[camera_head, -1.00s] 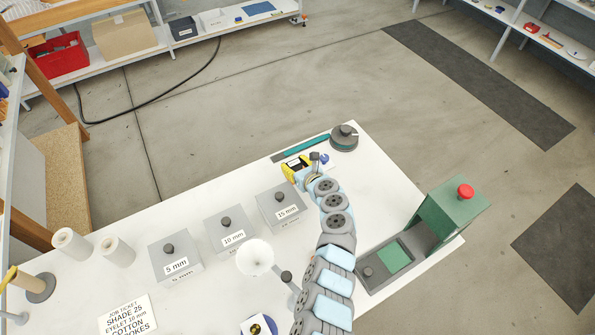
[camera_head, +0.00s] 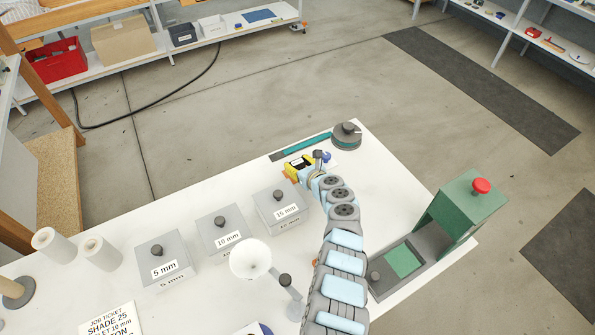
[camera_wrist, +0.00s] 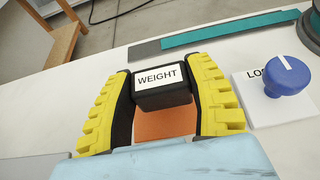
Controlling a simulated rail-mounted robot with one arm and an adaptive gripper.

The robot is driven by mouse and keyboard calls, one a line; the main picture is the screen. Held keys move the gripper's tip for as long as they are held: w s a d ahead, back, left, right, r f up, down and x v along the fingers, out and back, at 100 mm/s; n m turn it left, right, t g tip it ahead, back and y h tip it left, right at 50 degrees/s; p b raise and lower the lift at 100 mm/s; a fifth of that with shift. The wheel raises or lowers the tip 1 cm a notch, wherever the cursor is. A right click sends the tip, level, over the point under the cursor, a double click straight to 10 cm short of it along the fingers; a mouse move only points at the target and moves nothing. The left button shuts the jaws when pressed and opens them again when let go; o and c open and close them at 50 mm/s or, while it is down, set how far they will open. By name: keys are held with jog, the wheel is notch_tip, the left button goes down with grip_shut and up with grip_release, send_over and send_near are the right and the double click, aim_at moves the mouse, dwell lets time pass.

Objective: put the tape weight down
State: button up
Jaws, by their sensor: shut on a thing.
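The tape weight (camera_wrist: 161,87) is a black block with a white label reading WEIGHT. It sits between the yellow-padded fingers of my gripper (camera_wrist: 165,100), which is shut on it. An orange surface shows just below the block in the wrist view; I cannot tell what it belongs to. In the head view my gripper (camera_head: 299,167) is low near the table's far edge, beyond the 15 mm box. I cannot tell whether the weight touches the table. A teal strip (camera_wrist: 230,31) on a dark grey base lies just beyond the weight, apart from it.
A blue knob (camera_wrist: 287,76) on a white plate stands close to the gripper's right. A round grey object (camera_head: 346,136) stands at the strip's end. Lidded 15 mm (camera_head: 282,207), 10 mm and 5 mm boxes line the table. A green press (camera_head: 460,212) stands right.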

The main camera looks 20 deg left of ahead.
jog(key=shift+f+b, duration=0.3)
jog(key=shift+f, duration=0.55)
jog(key=shift+f, duration=0.15)
jog(key=o, duration=1.2)
